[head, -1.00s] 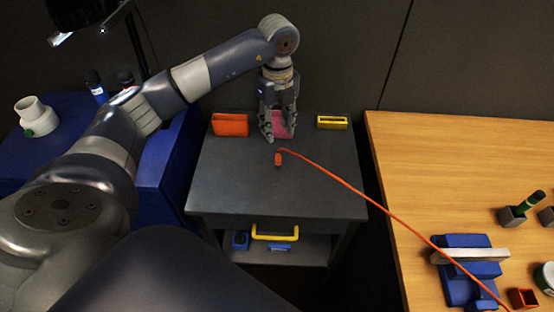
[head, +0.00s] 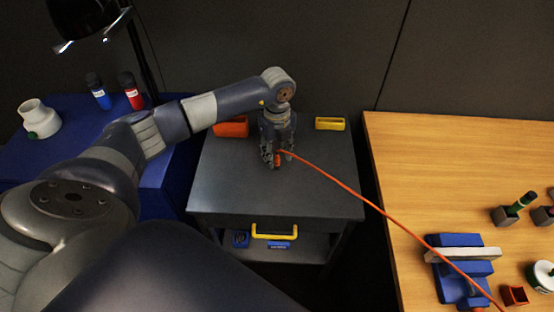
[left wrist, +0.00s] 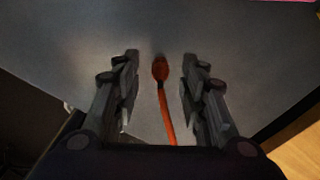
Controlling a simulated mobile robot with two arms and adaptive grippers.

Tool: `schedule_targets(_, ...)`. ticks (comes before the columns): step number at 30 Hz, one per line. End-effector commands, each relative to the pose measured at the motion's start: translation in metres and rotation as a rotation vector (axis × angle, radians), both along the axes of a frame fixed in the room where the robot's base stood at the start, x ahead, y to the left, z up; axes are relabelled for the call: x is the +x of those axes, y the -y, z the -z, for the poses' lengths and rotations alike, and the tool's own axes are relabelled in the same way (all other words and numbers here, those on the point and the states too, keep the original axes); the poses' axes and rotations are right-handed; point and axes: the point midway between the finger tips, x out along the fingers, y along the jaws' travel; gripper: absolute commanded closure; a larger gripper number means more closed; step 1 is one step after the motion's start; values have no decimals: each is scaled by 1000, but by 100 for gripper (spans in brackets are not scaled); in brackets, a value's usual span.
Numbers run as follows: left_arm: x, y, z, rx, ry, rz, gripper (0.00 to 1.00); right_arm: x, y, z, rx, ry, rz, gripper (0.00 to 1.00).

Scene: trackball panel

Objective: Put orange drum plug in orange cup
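The orange drum plug (head: 277,161) lies on the dark cart top at the end of an orange cord; it also shows in the left wrist view (left wrist: 160,69). My left gripper (head: 272,164) is open and points down over the plug. In the left wrist view its fingers (left wrist: 160,62) stand on both sides of the plug with clear gaps, not touching it. A small square orange cup (head: 515,295) stands on the wooden table at the lower right. My right gripper is not in view.
The cord (head: 370,203) runs across to the wooden table (head: 410,150), passing a blue vise-like fixture (head: 455,285). The cart's front is clear.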

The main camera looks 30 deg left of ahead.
Motion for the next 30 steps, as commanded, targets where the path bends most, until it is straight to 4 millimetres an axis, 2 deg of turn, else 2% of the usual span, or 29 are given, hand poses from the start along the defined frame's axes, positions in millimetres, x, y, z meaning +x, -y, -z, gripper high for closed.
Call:
schedule_targets(1, 0, 0, 0, 0, 0, 0, 61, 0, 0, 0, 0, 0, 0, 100)
schedule_targets(2, 0, 0, 0, 0, 0, 0, 66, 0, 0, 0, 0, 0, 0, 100)
schedule_targets(6, 0, 0, 0, 0, 0, 0, 98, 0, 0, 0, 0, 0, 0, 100)
schedule_targets(7, 0, 0, 0, 0, 1, 0, 100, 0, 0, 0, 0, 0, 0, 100)
schedule_targets(22, 1, 0, -5, 0, 2, -1, 100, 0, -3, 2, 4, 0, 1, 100)
schedule_targets(26, 1, 0, -16, 0, 4, -1, 100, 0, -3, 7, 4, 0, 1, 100)
schedule_targets(30, 2, 0, -37, 0, 7, 1, 100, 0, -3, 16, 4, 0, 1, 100)
